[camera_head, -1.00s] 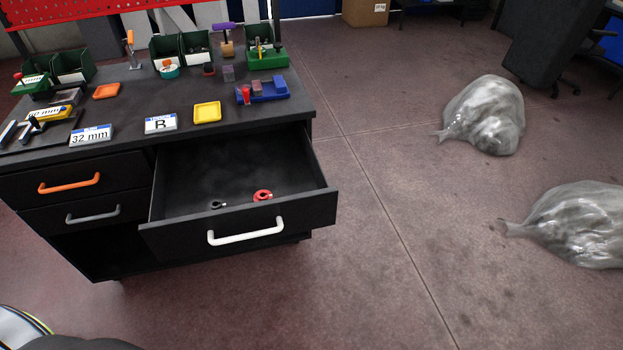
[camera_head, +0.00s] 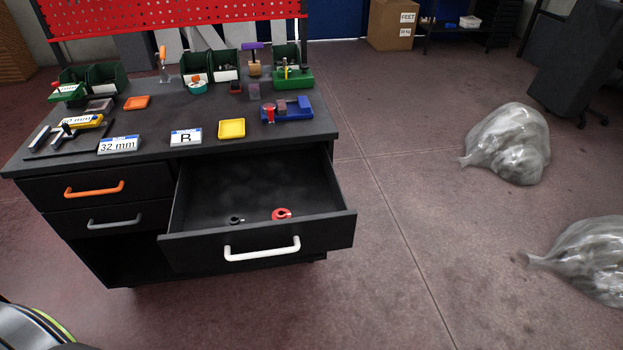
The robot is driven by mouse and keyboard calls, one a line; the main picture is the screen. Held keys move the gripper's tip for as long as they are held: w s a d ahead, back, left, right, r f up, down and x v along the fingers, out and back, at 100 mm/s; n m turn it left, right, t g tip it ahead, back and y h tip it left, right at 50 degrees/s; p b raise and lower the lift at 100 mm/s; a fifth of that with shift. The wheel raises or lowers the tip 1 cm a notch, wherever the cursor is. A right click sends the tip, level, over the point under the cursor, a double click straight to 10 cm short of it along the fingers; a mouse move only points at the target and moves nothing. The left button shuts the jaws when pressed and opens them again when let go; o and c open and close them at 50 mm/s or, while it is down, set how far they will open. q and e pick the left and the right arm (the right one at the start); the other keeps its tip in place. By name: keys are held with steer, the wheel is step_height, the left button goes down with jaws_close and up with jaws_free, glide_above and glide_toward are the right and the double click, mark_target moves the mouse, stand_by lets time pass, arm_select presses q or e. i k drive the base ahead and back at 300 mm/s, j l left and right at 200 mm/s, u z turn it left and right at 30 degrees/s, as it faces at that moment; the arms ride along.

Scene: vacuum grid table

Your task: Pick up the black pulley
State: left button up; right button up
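A small black round part with a hole, which looks like the black pulley (camera_head: 236,220), lies in the open drawer (camera_head: 200,205) near its front wall. A red round part (camera_head: 281,214) of similar shape lies to its right, also near the front wall. The drawer is pulled out from the right side of the dark workbench and has a white handle (camera_head: 262,249). Neither of my grippers is in view.
The workbench top (camera_head: 165,155) holds green bins, a yellow tray (camera_head: 231,128), a blue holder (camera_head: 287,112) and label cards. Two plastic bags (camera_head: 510,143) lie on the floor at right. The floor between bench and bags is clear.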

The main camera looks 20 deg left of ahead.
mark_target(235, 219)
steer(key=u, duration=1.05)
